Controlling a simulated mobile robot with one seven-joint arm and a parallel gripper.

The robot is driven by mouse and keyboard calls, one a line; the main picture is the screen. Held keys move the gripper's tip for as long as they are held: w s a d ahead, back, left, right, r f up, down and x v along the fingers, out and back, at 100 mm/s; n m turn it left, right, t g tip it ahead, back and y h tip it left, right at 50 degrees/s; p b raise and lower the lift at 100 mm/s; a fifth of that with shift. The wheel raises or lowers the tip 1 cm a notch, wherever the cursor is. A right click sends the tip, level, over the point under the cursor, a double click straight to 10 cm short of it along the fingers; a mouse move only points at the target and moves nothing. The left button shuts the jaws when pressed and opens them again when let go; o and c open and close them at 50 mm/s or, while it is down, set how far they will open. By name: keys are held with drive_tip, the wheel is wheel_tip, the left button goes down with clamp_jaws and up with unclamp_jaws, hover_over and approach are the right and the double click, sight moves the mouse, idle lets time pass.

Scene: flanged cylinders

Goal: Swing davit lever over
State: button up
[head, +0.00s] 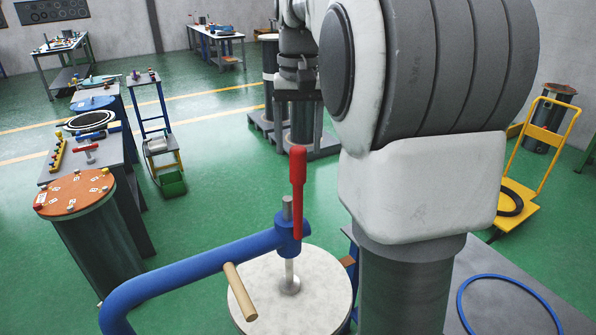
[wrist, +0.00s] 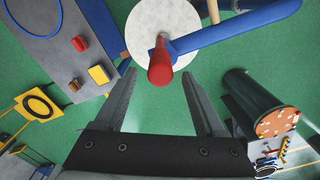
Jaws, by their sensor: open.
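The davit is a blue bent arm (head: 190,275) with a collar on a metal post over a pale round lid (head: 318,270). A red lever (head: 298,170) stands upright at the collar, and a wooden peg (head: 240,292) sticks out of the blue arm. In the wrist view the red lever (wrist: 160,68) points toward the camera, with the blue arm (wrist: 235,30) and lid (wrist: 140,22) behind it. My gripper (wrist: 158,75) is open, its fingers either side of the lever in the picture; I cannot tell the depth gap. The head view does not show its fingertips.
A dark cylinder with an orange flange (head: 75,193) stands at left beside a grey bench (head: 105,150). A blue ring (head: 510,280) lies on the grey surface at right. A yellow trolley (head: 525,215) is at far right. Green floor lies open between.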

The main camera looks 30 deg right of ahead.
sight(298, 169)
wheel_tip(298, 169, down, 7)
drive_tip(key=shift+r, duration=0.1)
idle(0.3)
clamp_jaws()
idle(1.3)
